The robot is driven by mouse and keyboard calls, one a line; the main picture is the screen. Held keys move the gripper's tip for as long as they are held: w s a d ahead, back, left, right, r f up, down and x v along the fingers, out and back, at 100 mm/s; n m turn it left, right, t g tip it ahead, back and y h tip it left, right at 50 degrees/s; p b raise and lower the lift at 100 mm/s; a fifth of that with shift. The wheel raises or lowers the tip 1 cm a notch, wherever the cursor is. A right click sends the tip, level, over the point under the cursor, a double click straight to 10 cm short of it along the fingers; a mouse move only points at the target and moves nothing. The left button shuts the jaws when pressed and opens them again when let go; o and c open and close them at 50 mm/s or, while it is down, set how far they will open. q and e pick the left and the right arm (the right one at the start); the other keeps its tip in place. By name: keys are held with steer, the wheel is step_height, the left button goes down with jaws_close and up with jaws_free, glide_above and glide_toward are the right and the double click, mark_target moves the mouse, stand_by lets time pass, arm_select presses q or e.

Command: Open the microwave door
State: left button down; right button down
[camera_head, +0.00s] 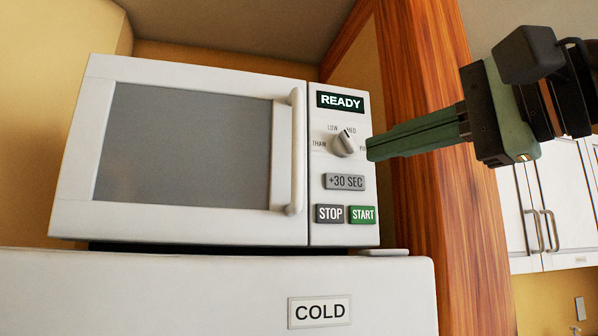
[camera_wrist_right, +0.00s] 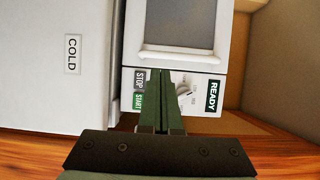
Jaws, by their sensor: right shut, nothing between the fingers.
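The white microwave (camera_head: 200,72) stands on top of a white fridge, its door (camera_head: 185,150) shut, with a dark window. The vertical door handle (camera_head: 295,150) is on the door's right side, beside the control panel (camera_head: 325,168). My right gripper (camera_head: 369,150) is shut and empty, to the right of the dial (camera_head: 343,143) and apart from the handle. In the right wrist view the microwave (camera_wrist_right: 190,58) appears turned on its side, and the shut green fingers (camera_wrist_right: 158,72) overlap the panel near the buttons. I cannot tell whether they touch it. My left gripper is not in view.
The fridge (camera_head: 150,290) with a COLD label is below the microwave. A wooden side panel (camera_head: 435,180) stands close on the right, behind my right arm. White cabinets (camera_head: 560,205) are farther right.

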steer(key=p+x, duration=0.2)
steer(key=x, duration=0.7)
steer(key=shift+w+a, duration=0.25)
steer(key=shift+s+h, duration=0.3)
steer(key=shift+s, duration=0.4)
stand_by(1.1)
steer(key=shift+d, duration=0.1)
stand_by(1.0)
